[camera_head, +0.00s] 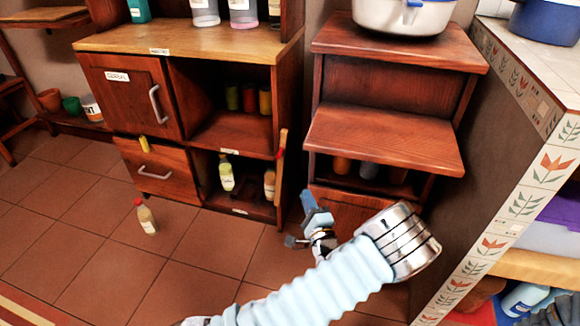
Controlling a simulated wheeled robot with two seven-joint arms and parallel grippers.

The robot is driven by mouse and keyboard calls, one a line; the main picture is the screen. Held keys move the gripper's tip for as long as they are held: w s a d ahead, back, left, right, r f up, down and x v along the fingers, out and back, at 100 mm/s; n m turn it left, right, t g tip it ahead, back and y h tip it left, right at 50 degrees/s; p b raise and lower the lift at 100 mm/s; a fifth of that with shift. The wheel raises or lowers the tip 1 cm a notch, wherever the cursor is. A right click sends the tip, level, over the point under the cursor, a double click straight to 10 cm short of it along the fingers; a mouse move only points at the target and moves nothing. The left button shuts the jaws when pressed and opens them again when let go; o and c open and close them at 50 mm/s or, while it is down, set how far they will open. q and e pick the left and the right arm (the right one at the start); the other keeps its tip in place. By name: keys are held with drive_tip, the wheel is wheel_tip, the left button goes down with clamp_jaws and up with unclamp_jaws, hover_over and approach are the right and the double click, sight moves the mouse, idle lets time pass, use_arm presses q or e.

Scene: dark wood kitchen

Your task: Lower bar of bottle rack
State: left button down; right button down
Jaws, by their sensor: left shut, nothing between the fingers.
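The bottle rack is the low open compartment (247,207) at the bottom of the wooden cabinet, with a pale-capped bottle (226,174) and a brown bottle (269,184) in it. A thin reddish bar with an orange-yellow tip (281,147) stands nearly upright at the rack's right side. My left gripper (312,215) is shut and empty, in front and to the right of the rack, below the bar and apart from it. My pale blue sleeved arm hides part of the floor and cabinet base. My right gripper is not in view.
A bottle (146,217) stands on the tiled floor at left. A wooden cabinet with a protruding shelf (385,138) stands close to my left gripper. A tiled counter (545,110) bounds the right.

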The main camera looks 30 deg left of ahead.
use_arm(q)
drive_tip(key=shift+a, duration=0.1)
drive_tip(key=s+a+x, duration=0.2)
drive_tip(key=x, duration=1)
drive_tip(key=shift+w+a+r+p, duration=0.2)
drive_tip(key=shift+r+p, duration=0.15)
drive_tip(key=shift+p, duration=0.1)
